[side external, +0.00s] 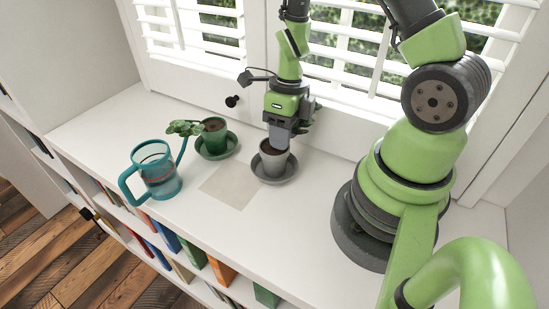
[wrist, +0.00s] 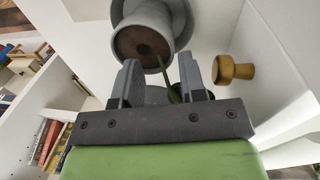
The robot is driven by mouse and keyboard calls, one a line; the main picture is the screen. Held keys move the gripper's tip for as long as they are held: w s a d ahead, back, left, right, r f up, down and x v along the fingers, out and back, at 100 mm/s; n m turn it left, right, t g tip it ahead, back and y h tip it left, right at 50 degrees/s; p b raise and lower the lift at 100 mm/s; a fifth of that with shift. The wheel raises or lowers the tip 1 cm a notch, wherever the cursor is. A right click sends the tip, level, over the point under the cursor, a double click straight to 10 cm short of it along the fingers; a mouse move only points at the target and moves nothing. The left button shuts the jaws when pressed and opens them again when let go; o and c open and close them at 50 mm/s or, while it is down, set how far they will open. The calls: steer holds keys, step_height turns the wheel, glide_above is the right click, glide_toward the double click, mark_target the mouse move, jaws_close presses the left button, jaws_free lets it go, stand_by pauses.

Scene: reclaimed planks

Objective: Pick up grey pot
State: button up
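The grey pot (side external: 273,160) holds brown soil and stands upright on a grey saucer (side external: 277,179). In the wrist view the pot (wrist: 122,59) and part of its saucer (wrist: 181,20) show at the top, just past my fingers. My gripper (side external: 279,147) points down at the pot's rim in the side view. In the wrist view my gripper (wrist: 160,82) has its two fingers apart, with a thin green stem showing in the gap. I cannot tell whether the fingers touch the pot.
A green pot (side external: 215,138) with a leafy plant stands on a green saucer to the left. A teal watering can (side external: 157,174) stands farther left. A flat beige square (side external: 229,187) lies before the pots. The window shutters (side external: 345,65) are close behind. A yellow-brown knob-shaped thing (wrist: 234,70) shows in the wrist view.

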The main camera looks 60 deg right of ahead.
jaws_close()
steer(key=shift+r, duration=0.15)
stand_by(0.4)
step_height(320, 180, up, 13)
stand_by(0.8)
steer(key=f+n, duration=0.3)
steer(key=n, duration=0.1)
steer(key=w+f+n, duration=0.1)
steer(key=f+n, duration=0.2)
steer(key=n, duration=0.1)
steer(key=w+f+n+g+h, duration=0.1)
steer(key=f+n, duration=0.2)
steer(key=n, duration=0.1)
steer(key=shift+w+f, duration=0.15)
steer(key=shift+f, duration=0.05)
steer(key=shift+f+n, duration=0.3)
steer(key=shift+f, duration=1.35)
